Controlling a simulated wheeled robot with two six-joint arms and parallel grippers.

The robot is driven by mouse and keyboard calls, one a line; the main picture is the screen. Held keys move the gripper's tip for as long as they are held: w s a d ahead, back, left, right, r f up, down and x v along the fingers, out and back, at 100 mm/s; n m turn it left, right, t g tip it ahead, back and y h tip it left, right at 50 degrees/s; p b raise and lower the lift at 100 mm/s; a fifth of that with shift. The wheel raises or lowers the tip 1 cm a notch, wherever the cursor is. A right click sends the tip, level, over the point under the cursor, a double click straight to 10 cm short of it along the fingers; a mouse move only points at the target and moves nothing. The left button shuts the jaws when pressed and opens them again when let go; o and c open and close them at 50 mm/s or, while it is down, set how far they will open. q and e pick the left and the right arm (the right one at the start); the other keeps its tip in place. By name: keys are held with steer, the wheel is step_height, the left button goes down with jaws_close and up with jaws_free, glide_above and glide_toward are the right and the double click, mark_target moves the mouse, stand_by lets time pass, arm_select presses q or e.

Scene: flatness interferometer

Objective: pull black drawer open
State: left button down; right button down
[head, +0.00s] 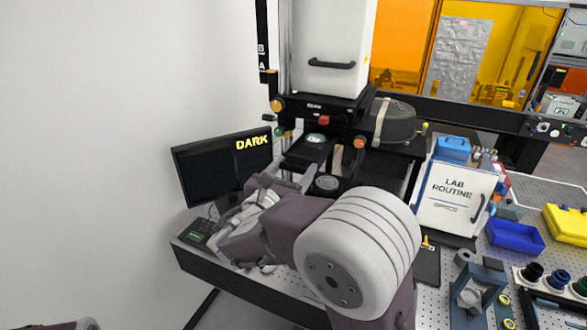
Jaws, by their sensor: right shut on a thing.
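The black drawer (304,153) sits low in the black instrument under the white housing. It sticks out toward the front left and carries a pale round disc (316,139). My right gripper (291,181) is at the drawer's front end, its arm reaching in from the lower right. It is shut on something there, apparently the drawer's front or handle. My own wrist and fingers hide the exact contact. My left gripper is out of view.
A monitor reading DARK (222,165) stands close on the left, with a small black box (198,232) below it. A second round disc (327,183) lies right of the gripper. A LAB ROUTINE board (455,197) and blue tray (515,237) are at right.

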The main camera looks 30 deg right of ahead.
steer(key=c, duration=0.6)
jaws_free()
steer(key=shift+d, duration=0.1)
steer(key=shift+s, duration=0.15)
steer(key=b+v, duration=0.3)
steer(key=v, duration=0.6)
